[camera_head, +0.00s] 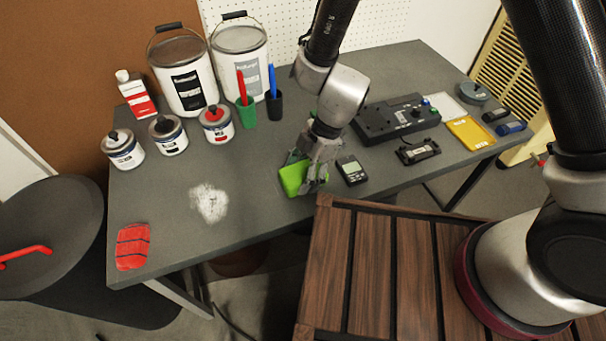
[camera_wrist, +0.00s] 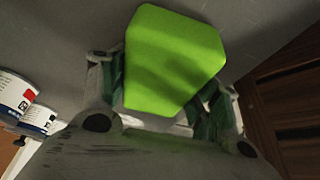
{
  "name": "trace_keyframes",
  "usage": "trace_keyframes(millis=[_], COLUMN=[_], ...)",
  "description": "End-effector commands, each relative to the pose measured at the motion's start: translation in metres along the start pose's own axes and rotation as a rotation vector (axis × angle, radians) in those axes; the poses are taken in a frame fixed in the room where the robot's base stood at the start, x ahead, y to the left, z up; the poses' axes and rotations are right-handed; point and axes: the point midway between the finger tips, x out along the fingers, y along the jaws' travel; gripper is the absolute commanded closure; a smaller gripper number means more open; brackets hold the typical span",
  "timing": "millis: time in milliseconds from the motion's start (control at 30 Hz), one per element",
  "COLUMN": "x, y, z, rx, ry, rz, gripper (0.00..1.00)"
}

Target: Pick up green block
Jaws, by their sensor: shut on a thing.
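The green block (camera_head: 292,178) is at the front edge of the grey table, right of the white worn patch. My gripper (camera_head: 312,178) reaches down to it and is shut on it, with a finger on its right side. In the wrist view the bright green block (camera_wrist: 172,60) fills the upper middle, between the two fingers of my gripper (camera_wrist: 165,85). I cannot tell whether the block touches the table or is slightly raised. The gripper hides part of the block in the head view.
A small black meter (camera_head: 352,170) stands just right of the gripper. Paint cans (camera_head: 216,124), large buckets (camera_head: 186,78) and a green cup (camera_head: 246,112) stand behind. A black device (camera_head: 395,118) and a yellow case (camera_head: 470,133) are at right. The table's front left is mostly clear, with a red item (camera_head: 133,246).

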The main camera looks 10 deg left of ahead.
Motion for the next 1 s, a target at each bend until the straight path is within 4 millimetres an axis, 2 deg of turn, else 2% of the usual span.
trace_keyframes(millis=[167,267,500,600,767,1000], x=[-0.008,-0.022,-0.070,-0.085,-0.096,-0.097], y=[0.000,0.000,0.000,0.000,0.000,0.000], z=[-0.003,-0.009,-0.030,-0.036,-0.040,-0.040], rx=[-0.001,-0.004,-0.005,-0.003,0.000,0.000], ry=[0.000,0.001,0.001,0.002,0.000,0.000], rz=[0.001,0.002,0.003,0.002,0.001,0.000], gripper=[0.62,0.62,0.62,0.62,0.62,0.62])
